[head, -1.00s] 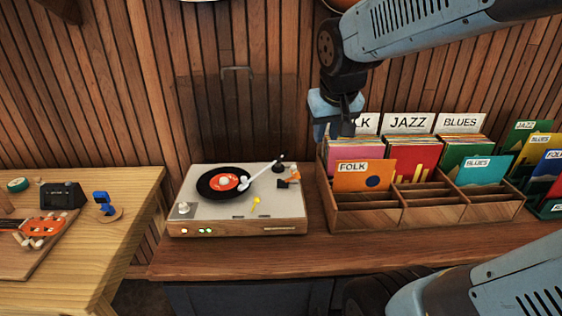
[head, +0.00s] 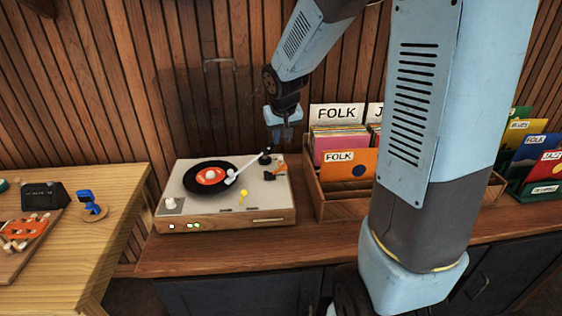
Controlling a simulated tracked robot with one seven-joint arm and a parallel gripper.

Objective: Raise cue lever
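A record player (head: 225,212) with a pale top and wooden front stands on the counter. A black record (head: 195,184) with a red label is on it, and the white tonearm (head: 246,168) reaches over the record. A small yellow piece (head: 243,195) stands on the deck in front of the tonearm. A small orange piece (head: 277,172) sits at the back right by the tonearm base. I cannot tell which is the cue lever. My gripper (head: 283,140) points down above the deck's back right corner, apart from it. Its fingers are too small to read.
A wooden crate (head: 330,208) of records with a FOLK sign stands right of the player, partly hidden by my arm. A green record rack (head: 531,189) is farther right. A light wood table (head: 85,250) with small items is at left. The counter front is clear.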

